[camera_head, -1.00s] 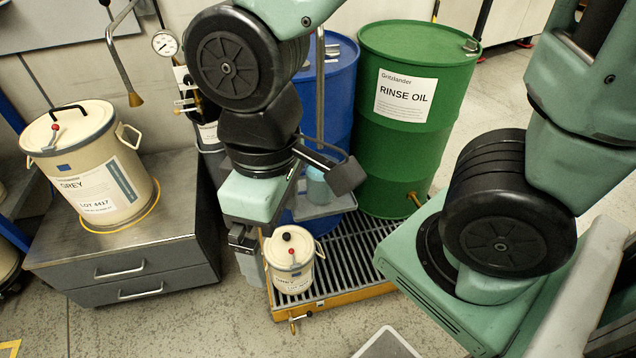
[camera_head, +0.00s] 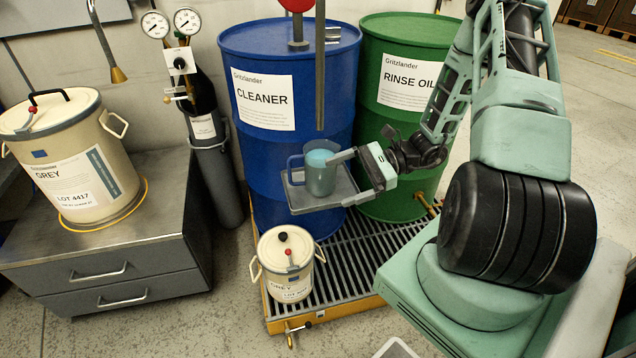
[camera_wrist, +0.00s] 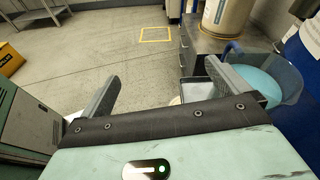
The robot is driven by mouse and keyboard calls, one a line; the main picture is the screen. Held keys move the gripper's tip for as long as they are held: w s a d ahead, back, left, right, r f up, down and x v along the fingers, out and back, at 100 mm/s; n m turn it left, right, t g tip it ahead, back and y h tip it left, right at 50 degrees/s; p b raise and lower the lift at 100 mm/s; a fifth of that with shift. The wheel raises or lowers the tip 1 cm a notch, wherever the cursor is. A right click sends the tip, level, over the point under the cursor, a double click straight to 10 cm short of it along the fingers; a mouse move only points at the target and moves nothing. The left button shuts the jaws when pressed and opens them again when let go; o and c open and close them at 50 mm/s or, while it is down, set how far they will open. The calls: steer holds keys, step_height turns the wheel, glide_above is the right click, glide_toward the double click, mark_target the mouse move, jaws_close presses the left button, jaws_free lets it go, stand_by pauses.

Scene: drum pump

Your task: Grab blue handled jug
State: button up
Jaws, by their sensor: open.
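A clear grey-blue jug (camera_head: 319,178) with light blue contents stands upright on a small grey tray (camera_head: 352,192) in front of the blue drum. Its blue handle (camera_head: 292,170) points left, away from my gripper. My gripper (camera_head: 347,178) is open beside the jug on its right in the head view. In the wrist view the jug (camera_wrist: 278,82) is at the right edge, outside the gap between the fingers of my gripper (camera_wrist: 162,72). The right finger partly overlaps the jug there; I cannot tell whether they touch. Nothing is between the fingers.
A blue CLEANER drum (camera_head: 262,165) stands close behind the tray, with a hanging grey pipe (camera_head: 320,80) above. A green RINSE OIL drum (camera_head: 405,115) is to the right. A small cream can (camera_head: 287,268) stands on the grated pallet (camera_head: 345,265) below.

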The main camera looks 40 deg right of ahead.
mark_target(320, 169)
steer(key=s+d+f+m+t+h+b, duration=0.1)
steer(key=d+f+m+t+h, duration=0.1)
steer(key=d+f+m+t, duration=0.3)
steer(key=s+d+f+m+t+h, duration=0.1)
steer(key=d+f+m+t+h, duration=0.2)
steer(key=d, duration=0.4)
steer(key=shift+m+t, duration=0.6)
steer(key=shift+m, duration=0.1)
steer(key=x, duration=1.1)
steer(key=shift+w+a+r, duration=0.15)
steer(key=shift+w+r, duration=0.1)
steer(key=shift+x, duration=2.75)
steer(key=shift+s+a+r, duration=0.1)
steer(key=shift+a+r, duration=0.05)
steer(key=shift+a, duration=0.05)
steer(key=shift+r, duration=0.1)
steer(key=c, duration=1.5)
